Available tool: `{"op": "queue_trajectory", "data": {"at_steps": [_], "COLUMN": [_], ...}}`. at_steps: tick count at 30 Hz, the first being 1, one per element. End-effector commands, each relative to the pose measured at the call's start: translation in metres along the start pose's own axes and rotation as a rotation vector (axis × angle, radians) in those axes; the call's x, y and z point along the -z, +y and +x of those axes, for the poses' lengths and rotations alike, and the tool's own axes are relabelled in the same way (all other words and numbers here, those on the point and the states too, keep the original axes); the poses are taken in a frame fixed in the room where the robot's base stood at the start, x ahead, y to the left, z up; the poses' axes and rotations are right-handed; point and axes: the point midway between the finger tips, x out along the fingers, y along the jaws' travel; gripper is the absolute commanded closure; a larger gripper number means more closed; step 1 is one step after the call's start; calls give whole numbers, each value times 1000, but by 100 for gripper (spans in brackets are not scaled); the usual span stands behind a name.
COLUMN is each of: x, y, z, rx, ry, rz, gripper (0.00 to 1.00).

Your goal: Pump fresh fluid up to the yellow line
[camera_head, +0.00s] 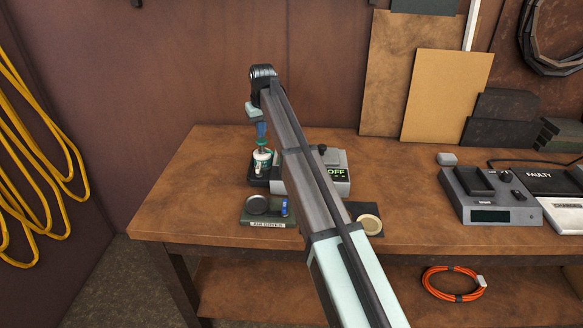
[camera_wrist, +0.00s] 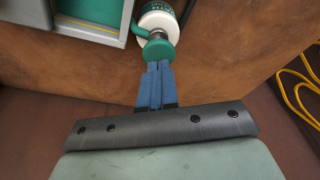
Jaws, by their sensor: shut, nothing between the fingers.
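A white bottle (camera_head: 262,158) with a green pump head (camera_head: 263,143) stands at the left of the bench, in a dark holder beside a grey device with an "OFF" display (camera_head: 336,174). My gripper (camera_head: 262,138) points down right above the pump head, its blue fingers shut with nothing between them. In the wrist view, the closed fingertips (camera_wrist: 157,66) meet the edge of the green pump head (camera_wrist: 158,48), with the white bottle (camera_wrist: 158,24) beyond. I cannot tell whether they touch or press it. My arm hides part of the device.
A dark tray (camera_head: 247,217) with a round tin and a small blue item sits in front. A round cream-coloured disc (camera_head: 370,225) lies on a dark pad. A scale-like device (camera_head: 490,200) and a "FAULTY" board (camera_head: 540,178) stand right. Bare bench lies between.

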Motion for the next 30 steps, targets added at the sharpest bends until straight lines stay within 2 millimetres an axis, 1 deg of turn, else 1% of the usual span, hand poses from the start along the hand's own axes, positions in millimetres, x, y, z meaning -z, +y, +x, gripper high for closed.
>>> {"op": "queue_trajectory", "data": {"at_steps": [11,30], "x": [-1,-5], "y": [0,0], "z": [3,23], "rx": [0,0], "ry": [-1,0], "rz": [0,0], "gripper": [100,100]}}
